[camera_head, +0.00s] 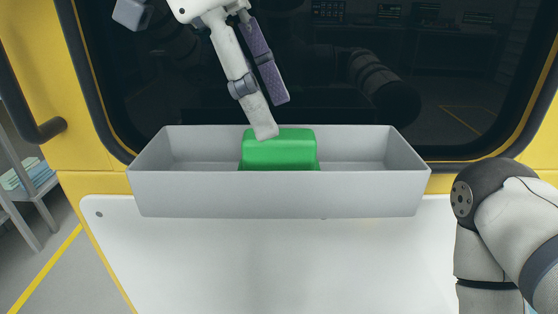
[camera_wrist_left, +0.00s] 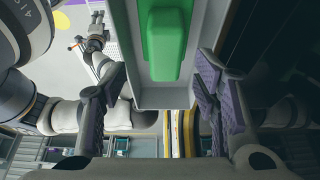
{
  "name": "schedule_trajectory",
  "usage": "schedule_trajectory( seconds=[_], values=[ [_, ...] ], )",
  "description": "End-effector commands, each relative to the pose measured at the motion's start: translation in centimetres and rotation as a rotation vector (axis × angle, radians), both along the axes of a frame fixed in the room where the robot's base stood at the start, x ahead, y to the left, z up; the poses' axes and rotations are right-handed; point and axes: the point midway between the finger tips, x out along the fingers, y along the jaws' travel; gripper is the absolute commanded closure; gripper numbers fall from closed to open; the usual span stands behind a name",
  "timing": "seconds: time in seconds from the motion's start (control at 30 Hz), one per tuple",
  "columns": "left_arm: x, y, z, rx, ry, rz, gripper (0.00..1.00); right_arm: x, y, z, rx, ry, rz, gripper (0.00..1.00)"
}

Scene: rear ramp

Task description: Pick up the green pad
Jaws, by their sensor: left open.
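The green pad (camera_head: 279,150) is a block with rounded edges inside a grey open tray (camera_head: 275,195). It also shows in the left wrist view (camera_wrist_left: 164,45), at the top middle. My left gripper (camera_head: 272,116) comes down from above, its purple-lined fingers apart. In the head view, one fingertip overlaps the pad's upper left edge; I cannot tell if it touches. In the left wrist view the open fingers (camera_wrist_left: 160,88) stand either side of the tray's end, with nothing between them but the tray and pad beyond. A small gripper-like shape, perhaps my right gripper (camera_wrist_left: 96,38), shows at upper left.
The tray sits against a yellow-framed dark window (camera_head: 420,80), above a white panel (camera_head: 280,265). The tray is clear either side of the pad. A black handle (camera_head: 45,130) and a shelf (camera_head: 30,180) are at left. My right arm fills the lower right.

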Motion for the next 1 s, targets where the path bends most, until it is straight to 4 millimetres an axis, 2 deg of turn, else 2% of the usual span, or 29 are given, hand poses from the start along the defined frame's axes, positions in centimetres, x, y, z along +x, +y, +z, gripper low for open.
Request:
schedule_trajectory(
  seconds=[0.1, 0.2, 0.3, 0.47, 0.5, 0.73, 1.0],
  values=[
    [0.5, -0.9, -2.3, 0.001, 0.006, -0.002, 0.45, 0.0, 0.0, 0.0, 0.000, 0.000, 0.000, 0.60],
    [0.6, -1.5, -3.7, 0.001, 0.001, -0.003, 0.45, 0.1, 0.0, 0.1, 0.000, -0.005, 0.000, 0.60],
    [0.6, -1.8, -4.4, 0.000, 0.001, -0.001, 0.45, 0.2, 0.0, 0.1, 0.000, -0.006, 0.000, 0.60],
    [0.6, -1.8, -4.5, 0.000, 0.000, 0.000, 0.45, 0.2, 0.0, 0.1, 0.000, -0.006, 0.000, 0.60],
    [0.6, -1.8, -4.5, 0.000, 0.000, 0.000, 0.47, 0.2, 0.0, 0.1, 0.000, -0.006, 0.000, 0.60],
    [0.6, -1.8, -4.5, 0.000, 0.001, 0.000, 0.98, 0.2, 0.0, 0.1, 0.000, -0.006, 0.000, 0.60],
    [0.6, -1.8, -4.4, 0.000, 0.000, 0.000, 1.00, 0.1, 0.0, 0.1, 0.000, -0.005, 0.000, 0.60]
  ],
)
